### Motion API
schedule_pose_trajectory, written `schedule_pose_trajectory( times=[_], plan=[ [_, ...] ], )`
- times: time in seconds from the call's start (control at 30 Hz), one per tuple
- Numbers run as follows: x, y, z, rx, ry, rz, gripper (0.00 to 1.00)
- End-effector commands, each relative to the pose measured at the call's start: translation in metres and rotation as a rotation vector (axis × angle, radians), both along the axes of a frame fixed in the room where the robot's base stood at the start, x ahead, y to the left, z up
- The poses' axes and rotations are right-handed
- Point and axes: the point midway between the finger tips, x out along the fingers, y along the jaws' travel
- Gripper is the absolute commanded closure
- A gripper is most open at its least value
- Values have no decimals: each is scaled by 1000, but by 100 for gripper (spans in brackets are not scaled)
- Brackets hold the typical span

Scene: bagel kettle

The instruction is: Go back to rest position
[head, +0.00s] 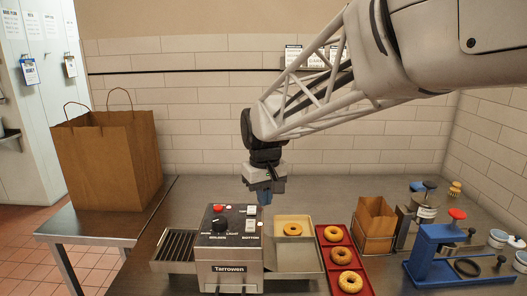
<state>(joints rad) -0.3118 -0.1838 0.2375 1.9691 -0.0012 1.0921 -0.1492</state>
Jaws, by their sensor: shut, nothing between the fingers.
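My gripper (265,195) hangs from my arm in the middle of the head view, pointing down. It is shut and empty, with blue fingertips. It hangs above or behind the toaster-like machine (230,278) labelled Tarrowen, near the machine's top right corner. The machine has a black dial, a red button and white switches. A red tray (337,226) right of that holds several bagels in a row.
A brown paper bag (110,160) stands on a side table at the left. A smaller paper bag (376,222) stands in a holder right of the red tray. A blue device (435,255) and several small containers crowd the right side. A tiled wall (200,140) closes the back.

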Motion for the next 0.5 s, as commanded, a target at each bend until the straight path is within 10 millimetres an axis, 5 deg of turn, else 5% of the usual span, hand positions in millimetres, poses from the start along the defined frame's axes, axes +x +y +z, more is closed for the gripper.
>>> schedule_pose_trajectory(
  times=[0.5],
  plan=[
    [-114, -106, 4, 24, -90, -212, 100]
  ],
)
